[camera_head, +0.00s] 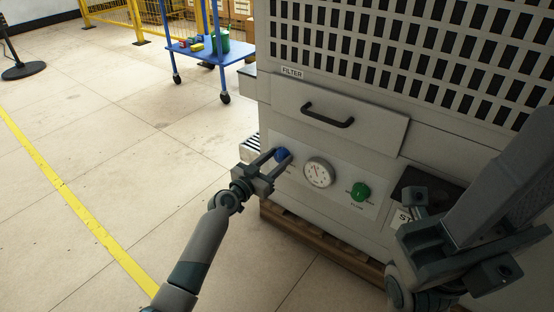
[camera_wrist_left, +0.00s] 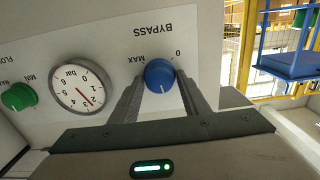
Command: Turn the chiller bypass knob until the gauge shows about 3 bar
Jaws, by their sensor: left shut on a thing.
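The blue bypass knob (camera_head: 282,154) is on the lower front panel of the grey chiller cabinet. My left gripper (camera_head: 275,157) is shut on it, with a finger on either side. In the left wrist view, the blue knob (camera_wrist_left: 159,75) sits between the fingertips, and its panel lettering appears upside down, with MAX on the left and 0 on the right. The round white gauge (camera_head: 319,172) is beside the knob. In the left wrist view, the gauge (camera_wrist_left: 82,90) has its red needle around the 2 to 3 marks; the exact reading is hard to tell. My right gripper (camera_head: 440,245) is before the cabinet's right side.
A green flow knob (camera_head: 360,191) is right of the gauge. A filter drawer with a black handle (camera_head: 327,115) is above the panel. The cabinet stands on a wooden pallet (camera_head: 325,247). A blue cart (camera_head: 205,52) stands behind at the left.

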